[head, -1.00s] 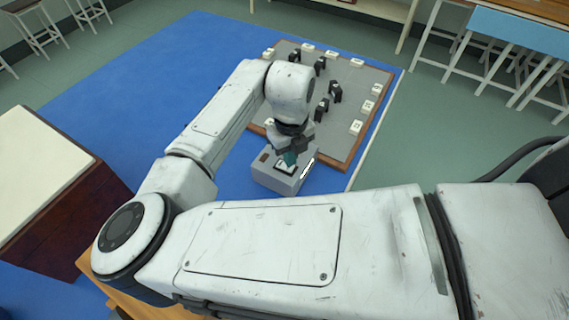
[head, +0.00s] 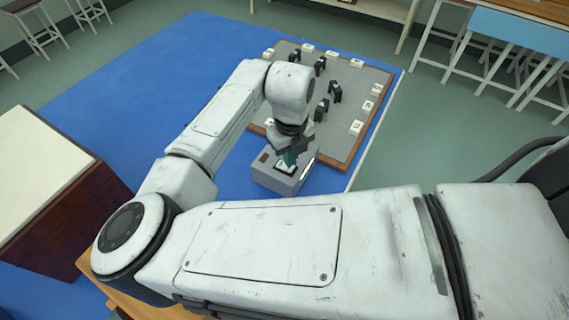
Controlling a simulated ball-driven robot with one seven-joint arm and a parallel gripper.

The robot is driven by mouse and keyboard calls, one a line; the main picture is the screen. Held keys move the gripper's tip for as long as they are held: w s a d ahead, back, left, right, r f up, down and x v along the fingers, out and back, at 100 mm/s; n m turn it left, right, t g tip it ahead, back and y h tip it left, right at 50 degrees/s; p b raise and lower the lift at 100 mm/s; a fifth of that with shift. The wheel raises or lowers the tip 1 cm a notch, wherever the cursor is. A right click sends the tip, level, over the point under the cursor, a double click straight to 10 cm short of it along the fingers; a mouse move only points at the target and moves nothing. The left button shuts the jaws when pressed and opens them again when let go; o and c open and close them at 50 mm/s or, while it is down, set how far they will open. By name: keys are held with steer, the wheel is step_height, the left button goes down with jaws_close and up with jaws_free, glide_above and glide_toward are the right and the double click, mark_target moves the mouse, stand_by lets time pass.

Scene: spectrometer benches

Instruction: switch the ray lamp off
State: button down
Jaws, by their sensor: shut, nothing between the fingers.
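The ray lamp (head: 277,179) is a small grey box on the blue surface, at the near edge of the grey board. A bright strip (head: 308,170) shows on its right side. A dark switch plate (head: 285,169) with a pale part is on its top, and a small brown-red patch lies to the left of it.
The grey board (head: 345,140) with a wooden rim carries several black holders (head: 335,92) and white numbered blocks (head: 356,127) behind the lamp. A dark wooden box with a cream top (head: 40,175) stands at left. The blue surface (head: 140,120) left of the board is clear.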

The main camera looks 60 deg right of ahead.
steer(key=shift+f+b, duration=0.7)
steer(key=shift+f, duration=0.3)
stand_by(0.9)
steer(key=shift+r, duration=0.1)
steer(key=shift+r+p, duration=2.6)
steer(key=shift+r, duration=0.9)
